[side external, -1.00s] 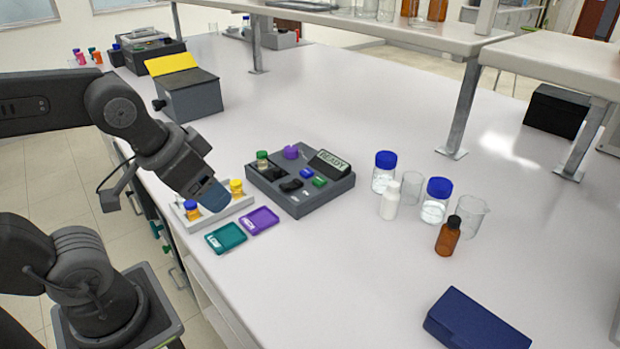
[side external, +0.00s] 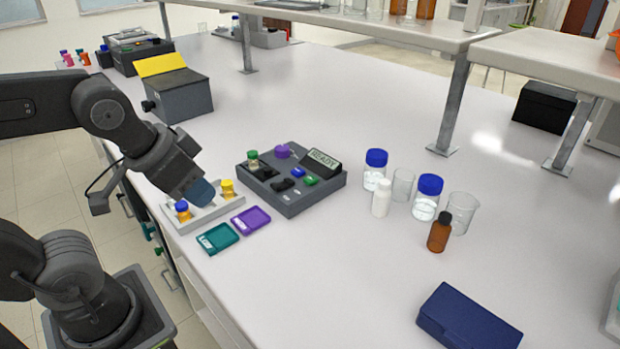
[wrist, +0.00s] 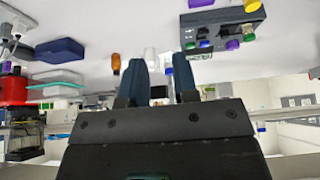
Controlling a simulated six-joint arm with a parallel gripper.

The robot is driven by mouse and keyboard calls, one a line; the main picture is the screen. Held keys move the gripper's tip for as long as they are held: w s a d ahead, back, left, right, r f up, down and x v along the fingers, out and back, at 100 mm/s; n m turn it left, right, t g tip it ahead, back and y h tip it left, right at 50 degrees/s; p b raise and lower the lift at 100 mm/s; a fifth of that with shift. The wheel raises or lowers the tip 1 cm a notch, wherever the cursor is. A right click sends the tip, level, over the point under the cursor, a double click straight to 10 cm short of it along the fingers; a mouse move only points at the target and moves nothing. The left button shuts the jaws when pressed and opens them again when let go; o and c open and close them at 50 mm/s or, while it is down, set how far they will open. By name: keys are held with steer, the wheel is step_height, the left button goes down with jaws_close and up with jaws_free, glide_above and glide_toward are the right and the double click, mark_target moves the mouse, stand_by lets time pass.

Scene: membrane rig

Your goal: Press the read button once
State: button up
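The dark grey rig (side external: 291,190) stands on the white bench, with a small display (side external: 323,160) reading READY. Its top carries a blue button (side external: 297,172), a green button (side external: 310,180), dark parts and a purple knob (side external: 282,151). A green-capped vial (side external: 252,158) stands at its left corner. No label on the buttons is legible, so I cannot tell which is read. My gripper (side external: 201,192) is left of the rig, above the vial tray, apart from the buttons. In the wrist view my gripper's fingers (wrist: 161,82) are spread and empty; the rig (wrist: 190,30) shows upper right.
A pale tray (side external: 208,218) holds orange vials with blue and yellow caps. A navy box (side external: 468,318) lies nearer.

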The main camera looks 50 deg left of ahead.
jaws_close()
stand_by(1.1)
